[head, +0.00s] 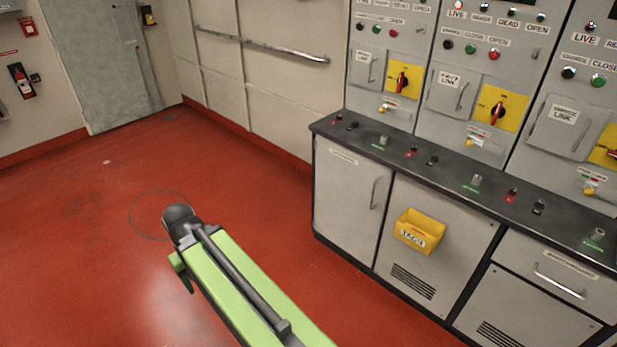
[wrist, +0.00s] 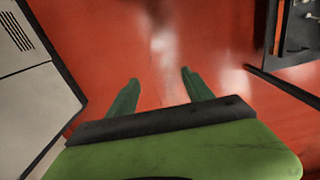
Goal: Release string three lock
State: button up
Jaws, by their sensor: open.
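Several switch panels stand side by side along the right in the head view. Each has a red handle on a yellow plate: left panel (head: 403,82), middle panel (head: 498,110), right panel (head: 605,150), cut by the edge. Below each plate is a small yellow fitting: left (head: 384,108), middle (head: 471,142), right (head: 590,191). I cannot read which panel is string three or tell which part is its lock. My gripper (wrist: 160,78) is open and empty over the red floor in the wrist view, apart from the panels. My green arm shows low in the head view.
A dark counter (head: 450,172) with several small knobs runs below the panels, over grey cabinets (head: 345,195). A yellow tags bin (head: 420,232) hangs on a cabinet front. A handrail (head: 270,45) lines the back wall. The red floor (head: 90,220) at left is clear.

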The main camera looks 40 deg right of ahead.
aim_at(589, 190)
jog(key=z, duration=1.7)
jog(key=k, duration=0.95)
jog(key=z, duration=0.1)
jog(key=i, duration=0.9)
jog(key=z, duration=1.2)
